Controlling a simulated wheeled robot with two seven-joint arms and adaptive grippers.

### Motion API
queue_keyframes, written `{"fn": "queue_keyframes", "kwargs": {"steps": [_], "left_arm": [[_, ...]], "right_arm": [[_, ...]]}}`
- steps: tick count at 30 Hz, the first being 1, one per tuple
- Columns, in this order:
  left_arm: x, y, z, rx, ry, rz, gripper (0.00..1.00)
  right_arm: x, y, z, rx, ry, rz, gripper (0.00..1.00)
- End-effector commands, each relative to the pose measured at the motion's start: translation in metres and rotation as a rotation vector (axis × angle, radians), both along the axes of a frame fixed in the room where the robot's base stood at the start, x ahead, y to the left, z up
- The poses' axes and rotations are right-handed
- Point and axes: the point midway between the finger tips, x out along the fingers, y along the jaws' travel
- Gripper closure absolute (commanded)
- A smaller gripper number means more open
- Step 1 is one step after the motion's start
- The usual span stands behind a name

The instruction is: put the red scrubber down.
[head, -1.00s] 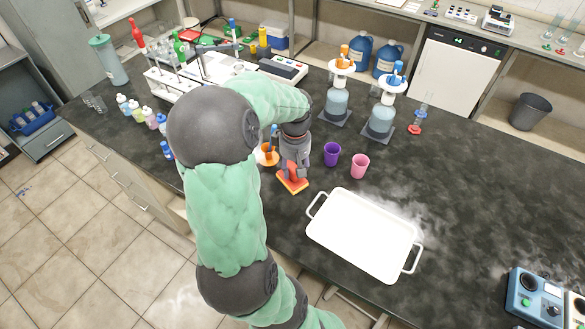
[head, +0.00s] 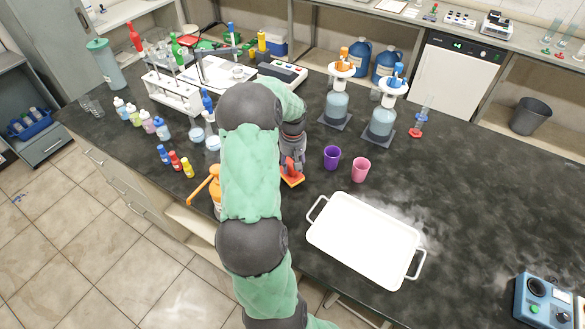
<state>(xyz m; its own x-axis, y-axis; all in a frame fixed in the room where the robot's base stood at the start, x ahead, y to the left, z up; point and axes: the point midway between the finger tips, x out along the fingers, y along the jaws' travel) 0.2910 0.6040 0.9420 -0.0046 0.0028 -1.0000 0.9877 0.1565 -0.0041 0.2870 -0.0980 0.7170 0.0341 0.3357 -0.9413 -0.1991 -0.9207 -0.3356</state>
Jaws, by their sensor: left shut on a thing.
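The red scrubber (head: 292,180) has a red body and an orange pad edge. In the head view it is just right of my left forearm, low over or touching the dark bench top; I cannot tell which. My left gripper (head: 292,168) points down and is shut on the scrubber. My left arm hides part of the scrubber's left side. My right gripper is not in view.
A purple cup (head: 332,157) and a pink cup (head: 361,169) stand right of the scrubber. A white tray (head: 364,240) lies front right. An orange bottle (head: 215,190) with a bent spout stands left of my arm. The dark bench (head: 480,190) is clear at right.

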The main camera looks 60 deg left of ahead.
Motion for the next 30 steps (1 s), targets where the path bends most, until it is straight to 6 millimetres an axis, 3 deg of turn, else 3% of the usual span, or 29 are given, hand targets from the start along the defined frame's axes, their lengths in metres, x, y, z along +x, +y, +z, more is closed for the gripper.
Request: {"fn": "queue_keyframes", "kwargs": {"steps": [3, 15, 16, 18, 30], "left_arm": [[-0.0002, -0.0006, -0.0169, -0.001, 0.001, 0.000, 0.95], [-0.0002, -0.0005, -0.0205, 0.000, 0.000, 0.000, 0.95], [-0.0002, -0.0006, -0.0198, -0.001, 0.000, 0.000, 0.48], [-0.0003, -0.0006, -0.0196, -0.001, 0.001, 0.000, 0.32], [-0.0001, -0.0005, -0.0145, 0.000, 0.000, 0.000, 0.32]], "right_arm": [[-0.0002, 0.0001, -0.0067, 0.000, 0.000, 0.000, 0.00], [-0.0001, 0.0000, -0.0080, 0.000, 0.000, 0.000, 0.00], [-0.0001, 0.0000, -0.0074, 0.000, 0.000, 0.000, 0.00], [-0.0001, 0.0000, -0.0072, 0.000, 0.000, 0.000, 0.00], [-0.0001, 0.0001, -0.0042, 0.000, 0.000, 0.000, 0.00]]}}
